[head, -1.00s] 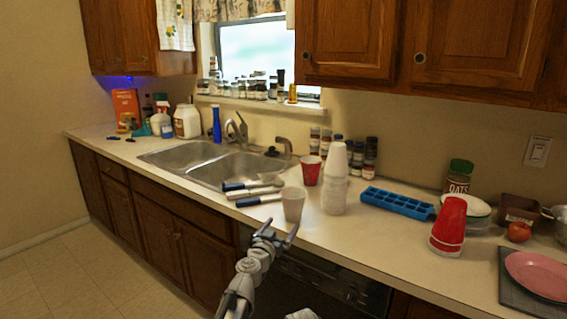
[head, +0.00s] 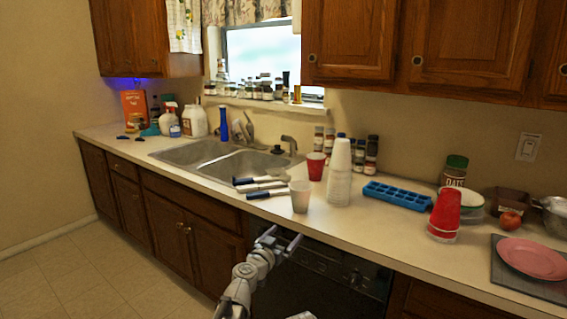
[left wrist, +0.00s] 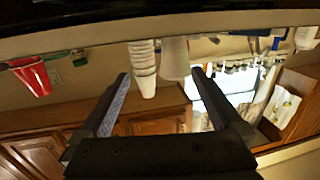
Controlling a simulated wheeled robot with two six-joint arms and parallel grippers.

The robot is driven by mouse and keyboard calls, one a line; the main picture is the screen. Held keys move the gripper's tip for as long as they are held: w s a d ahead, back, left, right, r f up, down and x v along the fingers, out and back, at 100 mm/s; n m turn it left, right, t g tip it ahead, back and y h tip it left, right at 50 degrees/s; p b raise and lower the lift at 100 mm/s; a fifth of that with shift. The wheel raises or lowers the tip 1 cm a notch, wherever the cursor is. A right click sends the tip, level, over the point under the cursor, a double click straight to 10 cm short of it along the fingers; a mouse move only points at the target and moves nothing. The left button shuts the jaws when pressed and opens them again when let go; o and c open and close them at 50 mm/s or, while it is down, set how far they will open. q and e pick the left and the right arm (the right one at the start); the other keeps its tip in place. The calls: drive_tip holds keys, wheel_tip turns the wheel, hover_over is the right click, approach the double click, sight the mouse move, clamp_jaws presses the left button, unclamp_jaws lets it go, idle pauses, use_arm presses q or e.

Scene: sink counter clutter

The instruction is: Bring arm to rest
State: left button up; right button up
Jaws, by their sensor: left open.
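My left gripper (head: 280,243) is open and empty in front of the counter's front edge, in the lower middle of the head view. In the left wrist view its two fingers (left wrist: 160,95) stand wide apart with nothing between them touching. A white cup (head: 300,197) stands on the counter just beyond the gripper and apart from it. A stack of white cups (head: 340,172) stands behind it; it also shows upside down in the left wrist view (left wrist: 143,68). My right gripper is not clearly in view; only a bit of pale arm shows at the bottom edge.
The floor (head: 100,275) at left is clear.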

use_arm(q)
drive_tip(key=s+a+f+m+g, duration=0.1)
drive_tip(key=s+a+f+g, duration=0.1)
drive_tip(key=s+f+g, duration=0.85)
drive_tip(key=s+a+f+n+g+y, duration=0.25)
drive_tip(key=s+a+f+y, duration=0.2)
drive_tip(key=s+a, duration=0.4)
drive_tip(key=s+a+f+n+g+y, duration=0.2)
drive_tip(key=s+a+f+n+y, duration=0.15)
drive_tip(key=s+a+f, duration=0.5)
drive_tip(key=s+d+r+m, duration=0.3)
drive_tip(key=s+d, duration=0.4)
drive_tip(key=d, duration=0.5)
wheel_tip(320, 180, up, 14)
drive_tip(key=p, duration=1.4)
drive_tip(key=shift+s+d+m+g+y, duration=0.15)
drive_tip(key=shift+d+m+g+y, duration=0.15)
drive_tip(key=shift+g+y, duration=0.1)
